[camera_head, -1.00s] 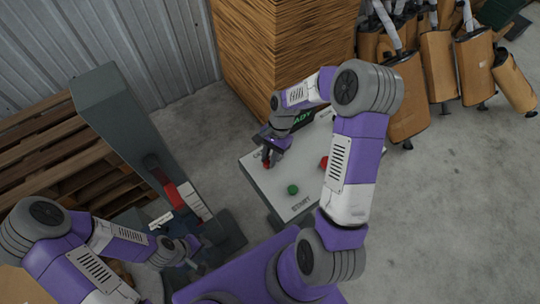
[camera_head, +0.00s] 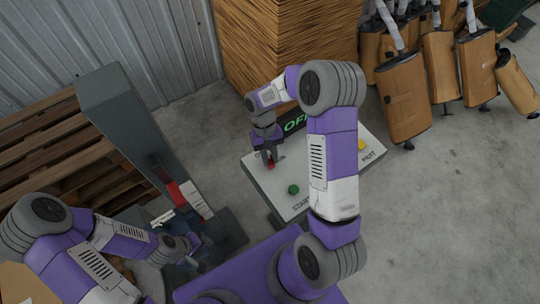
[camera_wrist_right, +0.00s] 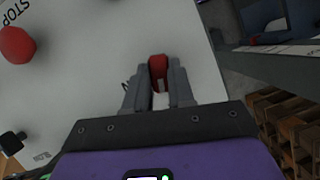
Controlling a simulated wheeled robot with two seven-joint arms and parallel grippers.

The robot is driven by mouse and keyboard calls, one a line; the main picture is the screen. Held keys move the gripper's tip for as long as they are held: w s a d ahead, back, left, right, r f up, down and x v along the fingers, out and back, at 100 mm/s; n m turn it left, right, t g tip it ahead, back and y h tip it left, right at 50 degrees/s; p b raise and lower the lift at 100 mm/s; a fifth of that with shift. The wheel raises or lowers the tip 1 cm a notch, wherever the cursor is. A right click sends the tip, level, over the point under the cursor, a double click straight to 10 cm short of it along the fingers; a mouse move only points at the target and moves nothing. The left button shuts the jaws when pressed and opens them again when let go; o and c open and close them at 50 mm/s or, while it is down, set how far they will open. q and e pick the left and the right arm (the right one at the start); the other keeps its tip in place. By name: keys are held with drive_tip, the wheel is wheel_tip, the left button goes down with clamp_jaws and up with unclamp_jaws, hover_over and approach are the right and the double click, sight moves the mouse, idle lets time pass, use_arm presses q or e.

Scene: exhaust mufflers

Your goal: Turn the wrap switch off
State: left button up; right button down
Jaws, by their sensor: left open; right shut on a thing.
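The wrap switch (camera_head: 271,165) is a small red knob on the left part of a light grey control panel (camera_head: 255,180). It also shows in the right wrist view (camera_wrist_right: 158,64), between the fingers. My right gripper (camera_head: 269,160) is shut on the switch; its fingers (camera_wrist_right: 158,88) stand on either side of it. The panel's display (camera_head: 294,122) shows green letters reading "OF", the rest hidden by my right arm. My left gripper (camera_head: 192,252) is open, low at the left, away from the panel.
A green START button (camera_head: 293,189) and a yellow button (camera_head: 362,145) are on the panel. A red STOP button (camera_wrist_right: 17,45) shows in the wrist view. A dark grey machine post (camera_head: 120,115), wooden pallets (camera_head: 40,150) and cardboard-wrapped mufflers (camera_head: 405,95) stand around.

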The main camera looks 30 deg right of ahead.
drive_tip(key=shift+a+n+h, duration=0.1)
drive_tip(key=shift+n+h, duration=0.5)
drive_tip(key=shift+n, duration=0.9)
drive_tip(key=c, duration=1)
unclamp_jaws()
drive_tip(key=shift+o, duration=0.2)
drive_tip(key=v, duration=0.7)
drive_tip(key=shift+r, duration=0.3)
drive_tip(key=shift+w, duration=0.1)
